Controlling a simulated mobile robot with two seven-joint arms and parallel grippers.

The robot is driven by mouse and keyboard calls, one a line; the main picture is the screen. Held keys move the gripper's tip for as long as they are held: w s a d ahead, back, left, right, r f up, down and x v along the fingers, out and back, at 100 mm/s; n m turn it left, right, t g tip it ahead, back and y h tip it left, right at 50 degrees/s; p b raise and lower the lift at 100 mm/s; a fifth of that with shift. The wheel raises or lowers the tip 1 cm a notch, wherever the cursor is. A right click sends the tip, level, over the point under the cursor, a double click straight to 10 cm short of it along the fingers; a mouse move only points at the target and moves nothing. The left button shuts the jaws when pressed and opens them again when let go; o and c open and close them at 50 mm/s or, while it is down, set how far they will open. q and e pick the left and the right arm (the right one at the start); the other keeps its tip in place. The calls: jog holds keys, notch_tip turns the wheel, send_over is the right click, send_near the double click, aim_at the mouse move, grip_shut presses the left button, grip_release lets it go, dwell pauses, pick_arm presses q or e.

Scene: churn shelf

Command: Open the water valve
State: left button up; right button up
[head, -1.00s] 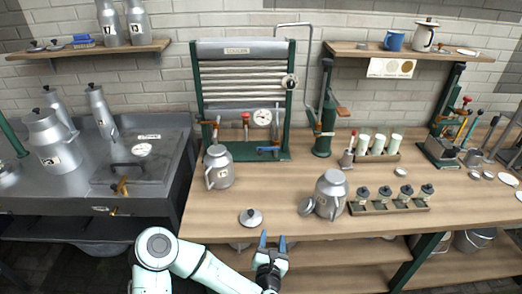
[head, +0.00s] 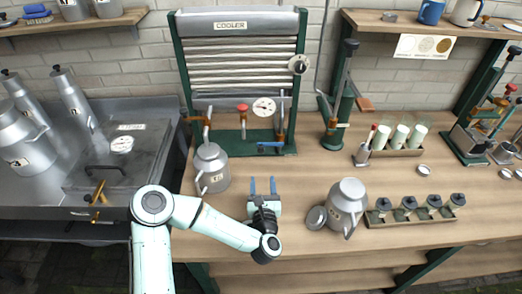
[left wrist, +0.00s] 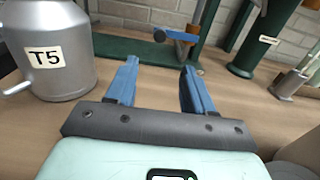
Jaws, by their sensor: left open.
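The cooler (head: 240,62) stands at the back of the bench, with a ridged metal front, a green frame and a round gauge (head: 264,107). A small blue lever (head: 270,146) sits low on the right of its base; it also shows in the left wrist view (left wrist: 180,36). None is labelled legibly as water. My left gripper (head: 262,184) is open and empty over the bench, in front of the blue lever and apart from it. My right gripper is out of view.
A can marked T5 (left wrist: 60,50) stands left of my gripper, also seen in the head view (head: 212,168). Another can (head: 346,203) with a loose lid (head: 316,217) is to the right. A rack of jars (head: 414,212) stands beyond it.

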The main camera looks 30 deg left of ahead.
aim_at(261, 151)
pick_arm(q)
jog(key=p+x, duration=0.1)
jog(key=x, duration=0.5)
jog(key=p+x, duration=0.2)
jog(key=x, duration=0.3)
jog(key=shift+w+a+r, duration=0.1)
jog(key=shift+w+r, duration=0.1)
jog(key=shift+w, duration=0.15)
jog(key=shift+w+a+f+p, duration=0.2)
jog(key=shift+w+p, duration=0.1)
jog(key=shift+w, duration=0.1)
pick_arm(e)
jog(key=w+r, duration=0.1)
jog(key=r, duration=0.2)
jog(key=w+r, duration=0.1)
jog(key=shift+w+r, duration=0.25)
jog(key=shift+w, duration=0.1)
pick_arm(q)
jog(key=shift+s, duration=0.1)
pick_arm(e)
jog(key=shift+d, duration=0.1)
pick_arm(q)
grip_shut()
